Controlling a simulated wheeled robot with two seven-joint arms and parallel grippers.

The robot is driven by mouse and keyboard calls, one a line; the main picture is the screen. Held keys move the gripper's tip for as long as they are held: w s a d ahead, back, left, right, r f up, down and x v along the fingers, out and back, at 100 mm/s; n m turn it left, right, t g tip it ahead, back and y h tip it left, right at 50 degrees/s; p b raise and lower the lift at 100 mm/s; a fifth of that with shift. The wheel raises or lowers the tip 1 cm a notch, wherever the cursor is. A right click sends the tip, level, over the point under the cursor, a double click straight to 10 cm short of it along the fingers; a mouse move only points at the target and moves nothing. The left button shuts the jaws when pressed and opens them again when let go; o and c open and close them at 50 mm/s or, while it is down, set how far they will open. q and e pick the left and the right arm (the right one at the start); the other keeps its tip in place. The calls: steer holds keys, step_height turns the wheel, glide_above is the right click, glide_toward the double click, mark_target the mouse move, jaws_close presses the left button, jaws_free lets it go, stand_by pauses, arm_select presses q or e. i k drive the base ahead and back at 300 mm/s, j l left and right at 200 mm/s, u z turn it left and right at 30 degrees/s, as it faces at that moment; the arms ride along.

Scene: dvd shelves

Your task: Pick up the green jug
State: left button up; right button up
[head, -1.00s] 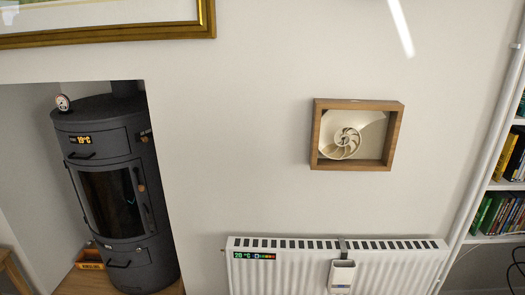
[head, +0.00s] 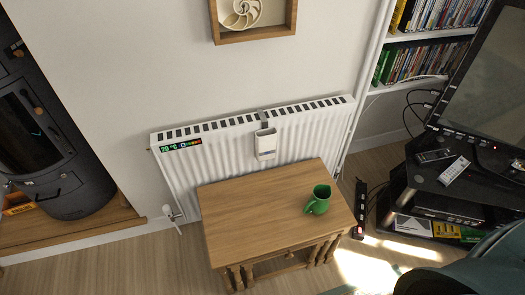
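The green jug (head: 319,198) stands upright on the right part of a small wooden table (head: 245,222). Its handle points to the lower left in the head view. Nothing touches the jug. Neither of my grippers shows in the head view.
A white radiator (head: 215,155) stands on the wall behind the table. A TV stand (head: 435,190) with remotes, and a power strip (head: 359,205) on the floor, are to the right. A dark stove (head: 50,150) is at far left. Wooden floor (head: 110,265) is clear at front left.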

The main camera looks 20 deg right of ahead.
mark_target(316, 206)
steer(key=z, duration=1.25)
steer(key=l+u, duration=0.15)
steer(key=l, duration=0.35)
steer(key=k+l+u, duration=0.1)
steer(key=l, duration=0.4)
steer(key=l+u, duration=0.15)
steer(key=l, duration=0.35)
steer(key=k+l+u, duration=0.15)
steer(key=l, duration=0.35)
steer(key=k+l+u, duration=0.15)
steer(key=l, duration=0.3)
